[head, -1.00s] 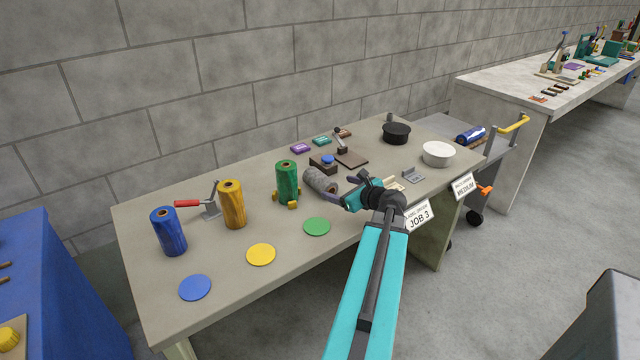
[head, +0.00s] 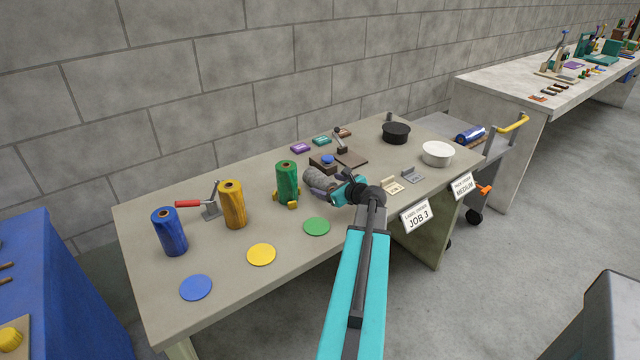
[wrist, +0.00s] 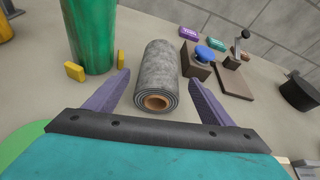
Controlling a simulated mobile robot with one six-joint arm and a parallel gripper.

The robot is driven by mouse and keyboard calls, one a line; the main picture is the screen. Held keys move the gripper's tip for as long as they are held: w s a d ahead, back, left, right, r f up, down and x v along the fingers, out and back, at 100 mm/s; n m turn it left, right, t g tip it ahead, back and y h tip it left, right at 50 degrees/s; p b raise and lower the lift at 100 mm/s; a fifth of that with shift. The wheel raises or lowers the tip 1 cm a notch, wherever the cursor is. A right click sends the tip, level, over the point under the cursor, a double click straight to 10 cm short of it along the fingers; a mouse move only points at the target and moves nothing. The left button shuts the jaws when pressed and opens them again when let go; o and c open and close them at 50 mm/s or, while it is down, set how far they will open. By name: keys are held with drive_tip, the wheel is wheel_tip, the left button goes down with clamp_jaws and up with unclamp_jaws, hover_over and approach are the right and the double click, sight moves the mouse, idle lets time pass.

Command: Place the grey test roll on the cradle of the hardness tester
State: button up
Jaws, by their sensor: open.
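The grey test roll (head: 317,176) lies on its side on the table, right of the green roll (head: 287,180). My gripper (head: 331,187) is open at its near end. In the wrist view the roll (wrist: 157,72) lies between the two purple fingers of my gripper (wrist: 156,78), with a gap on each side; its brown core faces me. A lever device on a brown plate (head: 352,158) stands behind the roll, and a red-handled device (head: 208,206) stands at left. I cannot tell which device is the hardness tester, nor make out its cradle.
Yellow blocks (wrist: 75,72) sit beside the green roll, close to my left finger. A blue-topped block (wrist: 198,66) stands right behind the grey roll. Yellow (head: 232,205) and blue (head: 169,232) rolls stand at left. The table's front holds flat coloured discs (head: 261,254).

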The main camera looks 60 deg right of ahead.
sight(324, 178)
drive_tip(key=shift+w, duration=0.15)
drive_tip(key=shift+p+x, duration=0.7)
drive_tip(key=shift+x, duration=1.85)
drive_tip(key=shift+f, duration=0.15)
drive_tip(key=c, duration=1.4)
drive_tip(key=shift+r, duration=1.25)
drive_tip(key=s+a, duration=0.2)
drive_tip(key=a, duration=0.1)
drive_tip(key=s+a+r+b, duration=0.1)
drive_tip(key=s+a, duration=0.1)
drive_tip(key=s+a+r+b, duration=0.1)
drive_tip(key=s+a, duration=0.2)
drive_tip(key=shift+a+r, duration=0.15)
drive_tip(key=shift+a, duration=0.15)
drive_tip(key=shift+r+p, duration=0.1)
drive_tip(key=shift+p, duration=0.55)
